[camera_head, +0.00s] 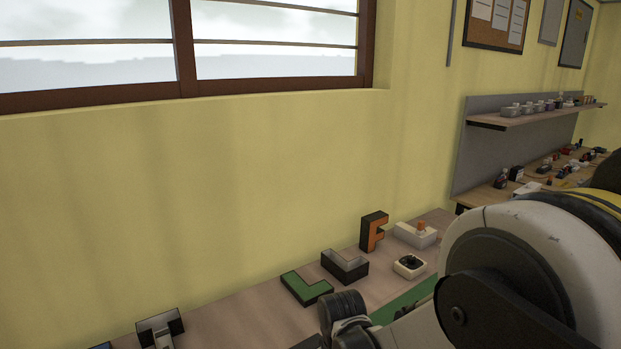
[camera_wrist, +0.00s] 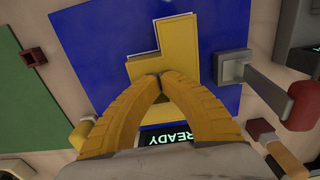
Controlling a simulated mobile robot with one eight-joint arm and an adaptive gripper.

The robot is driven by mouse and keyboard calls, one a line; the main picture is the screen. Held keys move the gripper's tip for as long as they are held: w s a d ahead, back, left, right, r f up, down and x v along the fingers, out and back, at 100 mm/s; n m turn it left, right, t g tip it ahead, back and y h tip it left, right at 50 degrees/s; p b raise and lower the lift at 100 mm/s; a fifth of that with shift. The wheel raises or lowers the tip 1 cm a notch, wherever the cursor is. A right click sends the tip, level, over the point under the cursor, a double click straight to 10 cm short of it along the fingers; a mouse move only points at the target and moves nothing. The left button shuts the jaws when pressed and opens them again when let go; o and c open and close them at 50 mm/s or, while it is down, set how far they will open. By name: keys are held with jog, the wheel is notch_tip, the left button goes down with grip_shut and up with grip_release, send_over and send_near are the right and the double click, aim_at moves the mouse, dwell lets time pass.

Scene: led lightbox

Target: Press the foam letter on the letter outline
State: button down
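The blue panel and yellow piece are not visible in the head view.
A black READY display (camera_wrist: 168,137) sits below the fingers. A grey bracket with a red-handled lever (camera_wrist: 300,105) stands to the right, and a green panel (camera_wrist: 22,90) to the left.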

jog(key=shift+r, duration=0.1)
dwell(0.3)
jog(key=shift+r+p, duration=0.9)
jog(key=shift+r, duration=0.5)
jog(key=shift+r+p, duration=1.4)
jog(key=shift+r, duration=0.7)
jog(key=shift+f, duration=0.1)
jog(key=s+d+r+m+t+b, duration=0.6)
jog(key=s+d+r, duration=0.4)
jog(key=d, duration=0.3)
jog(key=shift+s+d+r+m+t+b, duration=0.3)
jog(key=shift+s+m+t, duration=0.15)
jog(key=shift+t, duration=0.15)
